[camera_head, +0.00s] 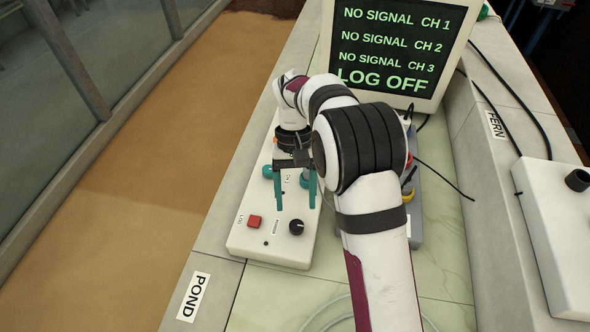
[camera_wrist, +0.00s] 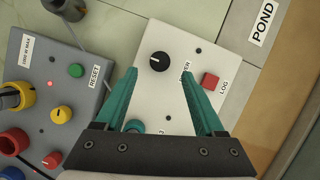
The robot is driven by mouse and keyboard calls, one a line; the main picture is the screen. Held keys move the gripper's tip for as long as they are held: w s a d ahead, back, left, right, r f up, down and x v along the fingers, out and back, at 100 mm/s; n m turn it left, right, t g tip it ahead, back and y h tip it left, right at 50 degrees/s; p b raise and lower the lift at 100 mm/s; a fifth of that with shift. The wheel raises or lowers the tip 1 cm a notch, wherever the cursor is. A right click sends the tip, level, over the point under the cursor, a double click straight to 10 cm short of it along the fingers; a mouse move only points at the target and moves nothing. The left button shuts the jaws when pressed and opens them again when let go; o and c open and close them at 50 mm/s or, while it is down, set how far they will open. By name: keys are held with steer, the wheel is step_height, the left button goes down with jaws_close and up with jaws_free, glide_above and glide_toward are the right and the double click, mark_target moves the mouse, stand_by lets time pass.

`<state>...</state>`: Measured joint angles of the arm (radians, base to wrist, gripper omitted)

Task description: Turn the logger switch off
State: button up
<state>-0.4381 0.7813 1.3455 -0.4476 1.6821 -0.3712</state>
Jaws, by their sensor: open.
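The red square LOG switch (camera_head: 254,221) sits near the front left of a white control box (camera_head: 262,243). In the wrist view the LOG switch (camera_wrist: 210,81) is right of my fingers, its label beside it. Whether it is pressed in cannot be told. My gripper (camera_head: 295,206) is open and empty over the box, its teal fingers pointing down. In the wrist view my gripper (camera_wrist: 159,73) frames the area below a black knob (camera_wrist: 159,61). A monitor (camera_head: 433,97) reads "LOG OFF" under three "NO SIGNAL" lines.
Teal knobs (camera_head: 267,171) stand on the box farther back. A grey box with a green RESET button (camera_wrist: 76,70) and yellow knobs (camera_wrist: 61,115) lies alongside. Another white box (camera_head: 560,235) is at right. Cables cross the right ledge. Brown water or sediment lies left.

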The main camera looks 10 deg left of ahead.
steer(key=v, duration=1)
steer(key=s+d+r+m+t+y, duration=0.1)
steer(key=s+d+r+m, duration=0.2)
steer(key=s+d+r, duration=0.6)
steer(key=s+d+f+m+t+y, duration=0.1)
steer(key=s+d+f+m, duration=0.2)
steer(key=s, duration=0.5)
steer(key=s+d+f+m+t+y, duration=0.1)
steer(key=s+d+f, duration=0.3)
steer(key=s, duration=0.5)
steer(key=shift+s+f+m+t, duration=0.2)
steer(key=shift+f+m+t, duration=0.3)
steer(key=shift+f+m, duration=0.4)
